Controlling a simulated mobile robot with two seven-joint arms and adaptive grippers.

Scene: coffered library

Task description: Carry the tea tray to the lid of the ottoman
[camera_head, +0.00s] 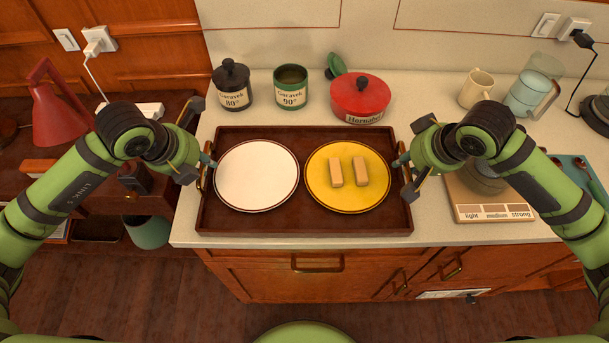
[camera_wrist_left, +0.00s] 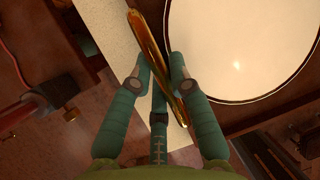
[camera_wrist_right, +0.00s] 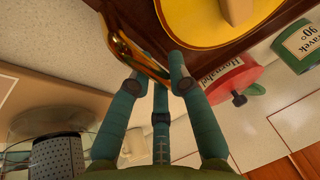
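The tea tray (camera_head: 304,224) is dark brown with brass handles and stands on the pale counter. It bears a white plate (camera_head: 256,176) at left and a yellow plate (camera_head: 318,196) with two tan bars (camera_head: 336,172) at right. My left gripper (camera_head: 207,161) is at the tray's left handle (camera_wrist_left: 149,38); the handle runs among its fingers in the left wrist view. My right gripper (camera_head: 401,163) is at the right handle (camera_wrist_right: 124,40), which also runs among its fingers. I cannot tell whether either gripper has closed on its handle. No ottoman shows.
Behind the tray stand a black canister (camera_head: 232,88), a green canister (camera_head: 291,88) and a red pot (camera_head: 360,98). At right are a cream mug (camera_head: 476,89), a glass jug (camera_head: 530,95) and a strength-marked board (camera_head: 495,212). A red lamp (camera_head: 60,115) stands at left.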

